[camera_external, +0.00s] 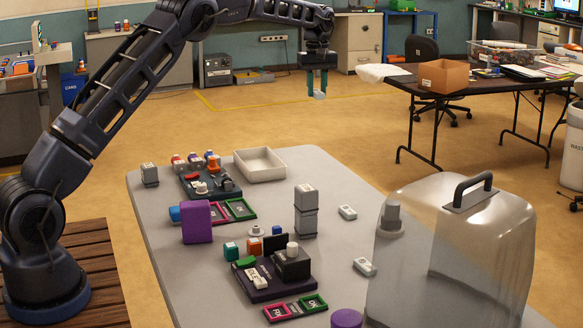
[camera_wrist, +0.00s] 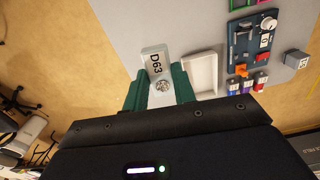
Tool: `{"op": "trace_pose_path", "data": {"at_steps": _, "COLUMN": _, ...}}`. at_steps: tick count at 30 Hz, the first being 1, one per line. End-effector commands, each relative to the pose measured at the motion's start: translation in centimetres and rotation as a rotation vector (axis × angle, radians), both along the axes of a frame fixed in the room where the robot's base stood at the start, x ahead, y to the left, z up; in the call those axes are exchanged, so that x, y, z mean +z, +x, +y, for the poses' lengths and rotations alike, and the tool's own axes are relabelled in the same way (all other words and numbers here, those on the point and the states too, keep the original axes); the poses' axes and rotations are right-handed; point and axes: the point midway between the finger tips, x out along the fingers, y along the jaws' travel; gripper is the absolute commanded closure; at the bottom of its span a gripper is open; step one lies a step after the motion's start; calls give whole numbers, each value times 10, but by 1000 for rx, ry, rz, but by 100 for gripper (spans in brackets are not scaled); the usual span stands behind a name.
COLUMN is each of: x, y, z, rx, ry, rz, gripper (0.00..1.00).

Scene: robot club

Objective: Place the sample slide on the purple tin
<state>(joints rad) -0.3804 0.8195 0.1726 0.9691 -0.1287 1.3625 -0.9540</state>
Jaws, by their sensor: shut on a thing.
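The sample slide, a small pale piece marked "D63" (camera_wrist: 156,62), is between the green fingertips of my gripper (camera_wrist: 158,90) in the wrist view. In the external view my gripper (camera_external: 318,84) is shut on the slide (camera_external: 319,95), held high in the air toward the table's far end, clear of everything. A round purple tin (camera_external: 347,319) stands at the near edge of the table, cut off by the frame's bottom. It is well below and nearer than my gripper. I do not see it in the wrist view.
On the grey table (camera_external: 335,255) are a white tray (camera_external: 260,165), a purple upright block (camera_external: 197,222), a tall grey stack (camera_external: 306,212) and two dark kit boards. A large clear cover with a black handle (camera_external: 455,250) stands right of the tin.

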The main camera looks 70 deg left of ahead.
Motion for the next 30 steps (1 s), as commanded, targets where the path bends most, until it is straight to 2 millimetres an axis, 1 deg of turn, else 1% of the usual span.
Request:
{"op": "trace_pose_path", "data": {"at_steps": 1, "x": 9, "y": 0, "z": 0, "rx": 0, "ry": 1, "rz": -2, "gripper": 96}}
{"op": "trace_pose_path", "data": {"at_steps": 4, "x": 26, "y": 0, "z": 0, "rx": 0, "ry": 2, "rz": -2, "gripper": 96}}
{"op": "trace_pose_path", "data": {"at_steps": 6, "x": 25, "y": 3, "z": -15, "rx": -24, "ry": -1, "rz": 0, "gripper": 96}}
{"op": "trace_pose_path", "data": {"at_steps": 8, "x": 25, "y": 5, "z": -25, "rx": -41, "ry": -1, "rz": -1, "gripper": 96}}
{"op": "trace_pose_path", "data": {"at_steps": 14, "x": 27, "y": 11, "z": -63, "rx": -104, "ry": -1, "rz": -2, "gripper": 96}}
{"op": "trace_pose_path", "data": {"at_steps": 17, "x": 28, "y": 14, "z": -87, "rx": -145, "ry": -2, "rz": -1, "gripper": 96}}
{"op": "trace_pose_path", "data": {"at_steps": 20, "x": 30, "y": 17, "z": -118, "rx": -196, "ry": -2, "rz": -2, "gripper": 96}}
{"op": "trace_pose_path", "data": {"at_steps": 21, "x": 31, "y": 18, "z": -134, "rx": -222, "ry": -2, "rz": -3, "gripper": 96}}
{"op": "trace_pose_path", "data": {"at_steps": 22, "x": 31, "y": 18, "z": -145, "rx": -241, "ry": -2, "rz": -2, "gripper": 96}}
{"op": "trace_pose_path", "data": {"at_steps": 24, "x": 33, "y": 18, "z": -176, "rx": -293, "ry": -3, "rz": -2, "gripper": 96}}
{"op": "trace_pose_path", "data": {"at_steps": 26, "x": 34, "y": 17, "z": -202, "rx": -339, "ry": -4, "rz": -3, "gripper": 96}}
{"op": "trace_pose_path", "data": {"at_steps": 27, "x": 35, "y": 15, "z": -220, "rx": -369, "ry": -4, "rz": -3, "gripper": 96}}
{"op": "trace_pose_path", "data": {"at_steps": 29, "x": 35, "y": 13, "z": -246, "rx": -416, "ry": -5, "rz": -2, "gripper": 96}}
{"op": "trace_pose_path", "data": {"at_steps": 30, "x": 36, "y": 10, "z": -264, "rx": -446, "ry": -5, "rz": -3, "gripper": 96}}
